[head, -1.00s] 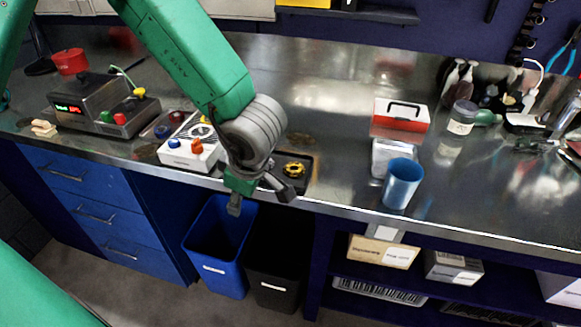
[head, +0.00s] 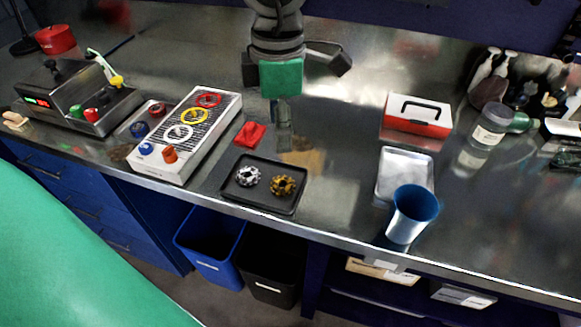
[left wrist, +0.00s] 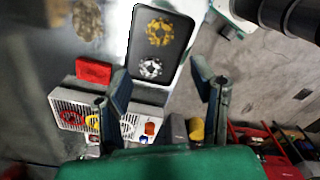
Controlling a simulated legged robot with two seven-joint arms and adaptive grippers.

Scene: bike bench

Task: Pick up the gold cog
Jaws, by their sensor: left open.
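The gold cog (head: 283,185) lies at the right side of a small black tray (head: 263,201) near the bench's front edge. A silver cog (head: 248,176) lies to its left in the same tray. In the left wrist view, the gold cog (left wrist: 160,32) shows near the top, beyond the silver cog (left wrist: 150,68) and ahead of the spread fingers of my left gripper (left wrist: 165,92).
A metal tray (head: 405,172), a blue cup (head: 411,217) and a red-and-white box (head: 417,115) are to the right. Bins (head: 213,250) stand below the bench edge.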

